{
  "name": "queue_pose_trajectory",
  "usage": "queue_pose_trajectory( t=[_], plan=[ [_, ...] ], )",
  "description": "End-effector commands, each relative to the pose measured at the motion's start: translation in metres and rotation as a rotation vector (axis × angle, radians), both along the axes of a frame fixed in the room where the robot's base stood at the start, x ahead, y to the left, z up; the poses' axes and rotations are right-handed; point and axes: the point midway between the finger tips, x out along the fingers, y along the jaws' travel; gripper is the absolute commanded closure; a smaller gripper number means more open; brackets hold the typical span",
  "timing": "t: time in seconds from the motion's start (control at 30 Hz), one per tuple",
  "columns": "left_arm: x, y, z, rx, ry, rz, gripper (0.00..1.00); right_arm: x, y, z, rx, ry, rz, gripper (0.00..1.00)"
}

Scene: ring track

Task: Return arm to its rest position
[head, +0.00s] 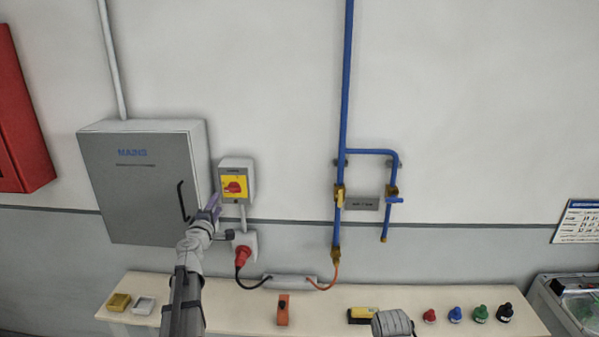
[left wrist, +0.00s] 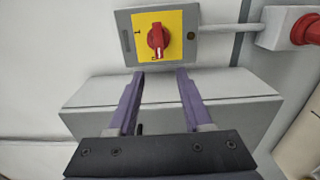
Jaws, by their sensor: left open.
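My left arm comes up from the bottom of the head view. Its gripper (head: 211,205) is in front of the right edge of the grey MAINS cabinet (head: 135,205), just left of and below the isolator switch box (head: 237,168). In the left wrist view the two purple fingers of the left gripper (left wrist: 160,78) stand apart with nothing between them. The red rotary knob (left wrist: 157,40) on its yellow plate lies beyond the fingertips. Its pointer is near vertical. A grey link (head: 393,323) of my other arm shows at the bottom edge of the head view; its gripper is out of view.
A red plug (head: 243,255) sits in a wall socket right of the left gripper. Blue pipes (head: 346,100) with yellow valves (head: 339,196) run down the wall. A pale bench (head: 240,312) below carries small trays, an orange block (head: 283,310) and several coloured knobs. A red cabinet (head: 20,120) hangs at left.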

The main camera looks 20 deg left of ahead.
Motion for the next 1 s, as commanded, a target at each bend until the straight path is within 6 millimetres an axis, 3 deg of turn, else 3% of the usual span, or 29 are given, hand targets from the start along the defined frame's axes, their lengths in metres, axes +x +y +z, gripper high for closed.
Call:
queue_pose_trajectory(
  t=[0.07,0.17,0.27,0.37,0.5,0.57,0.7,0.8,0.9,1.0],
  plan=[
    [0.001,-0.004,-0.001,0.004,0.003,-0.008,0.50,0.000,0.000,-0.001,0.000,0.000,0.000,0.50],
    [0.006,-0.029,-0.009,0.039,0.024,-0.065,0.50,0.000,0.000,-0.006,0.000,0.000,0.000,0.50],
    [0.015,-0.083,-0.026,0.116,0.073,-0.186,0.50,0.000,0.000,-0.014,0.000,0.000,0.001,0.50],
    [0.018,-0.152,-0.052,0.219,0.142,-0.347,0.50,0.000,0.000,-0.024,-0.001,0.000,0.002,0.50],
    [0.007,-0.245,-0.095,0.372,0.253,-0.580,0.50,0.000,0.000,-0.038,-0.001,0.000,0.003,0.50],
    [-0.004,-0.282,-0.116,0.440,0.306,-0.681,0.50,0.000,0.000,-0.043,-0.001,0.000,0.004,0.50],
    [-0.042,-0.361,-0.170,0.606,0.444,-0.919,0.50,0.000,0.000,-0.058,-0.001,0.000,0.006,0.50],
    [-0.081,-0.407,-0.212,0.738,0.563,-1.090,0.50,0.000,0.000,-0.070,-0.002,0.000,0.007,0.50],
    [-0.130,-0.442,-0.256,0.886,0.705,-1.258,0.50,0.000,0.000,-0.083,-0.002,0.000,0.009,0.50],
    [-0.183,-0.460,-0.295,1.045,0.872,-1.410,0.50,0.000,0.000,-0.096,-0.002,0.000,0.010,0.50]
  ],
)
